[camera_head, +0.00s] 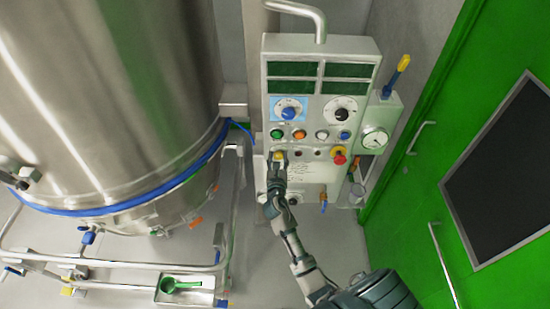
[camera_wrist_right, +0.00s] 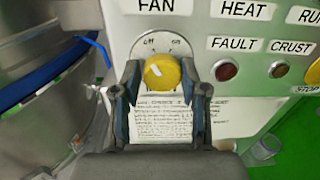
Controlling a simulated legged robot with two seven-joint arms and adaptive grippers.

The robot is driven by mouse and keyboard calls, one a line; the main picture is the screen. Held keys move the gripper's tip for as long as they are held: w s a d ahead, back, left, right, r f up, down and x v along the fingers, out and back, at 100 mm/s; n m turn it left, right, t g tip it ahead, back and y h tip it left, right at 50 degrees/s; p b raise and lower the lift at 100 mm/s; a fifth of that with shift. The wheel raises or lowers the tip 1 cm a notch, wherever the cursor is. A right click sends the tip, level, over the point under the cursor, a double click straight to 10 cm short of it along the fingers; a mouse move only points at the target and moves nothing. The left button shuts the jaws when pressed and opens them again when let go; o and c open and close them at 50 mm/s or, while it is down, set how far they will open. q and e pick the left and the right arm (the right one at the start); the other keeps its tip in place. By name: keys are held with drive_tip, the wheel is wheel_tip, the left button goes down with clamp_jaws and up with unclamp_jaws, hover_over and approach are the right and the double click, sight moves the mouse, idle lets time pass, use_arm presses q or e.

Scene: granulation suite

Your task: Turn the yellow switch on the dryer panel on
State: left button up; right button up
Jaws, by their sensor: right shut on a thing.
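The dryer panel (camera_head: 318,90) is a pale upright box with dark displays, dials and buttons. The yellow switch (camera_wrist_right: 161,71) is a round knob with a white mark, under the label FAN, on a plate marked off and on. The white mark tilts toward the off side at upper left. My right gripper (camera_wrist_right: 163,85) is shut on the knob, one finger on each side. In the head view, the yellow switch (camera_head: 279,157) shows at the panel's lower left, partly hidden by my right gripper (camera_head: 278,165). My left gripper is out of view.
A red stop button (camera_head: 339,157) sits right of the switch. Several coloured buttons (camera_head: 299,134) and two dials, one blue (camera_head: 289,113), lie above. A large steel vessel (camera_head: 110,100) stands at left. A green door (camera_head: 480,150) is at right.

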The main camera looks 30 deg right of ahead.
drive_tip(key=shift+d+r+y, duration=0.2)
drive_tip(key=shift+d+y, duration=0.1)
drive_tip(key=shift+d, duration=0.3)
drive_tip(key=shift+c, duration=0.5)
drive_tip(key=shift+w+f, duration=0.1)
drive_tip(key=shift+w+a, duration=0.15)
drive_tip(key=shift+a, duration=0.35)
drive_tip(key=shift+d, duration=0.3)
drive_tip(key=shift+m, duration=0.7)
drive_tip(key=shift+a+f+m, duration=0.1)
drive_tip(key=shift+a+m, duration=0.1)
drive_tip(key=shift+m, duration=0.6)
drive_tip(key=m, duration=0.2)
drive_tip(key=shift+m, duration=0.4)
use_arm(q)
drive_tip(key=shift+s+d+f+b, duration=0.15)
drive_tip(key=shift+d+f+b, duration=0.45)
drive_tip(key=shift+b, duration=0.15)
use_arm(e)
drive_tip(key=m, duration=0.5)
drive_tip(key=shift+f+m, duration=0.15)
drive_tip(key=shift+m, duration=0.25)
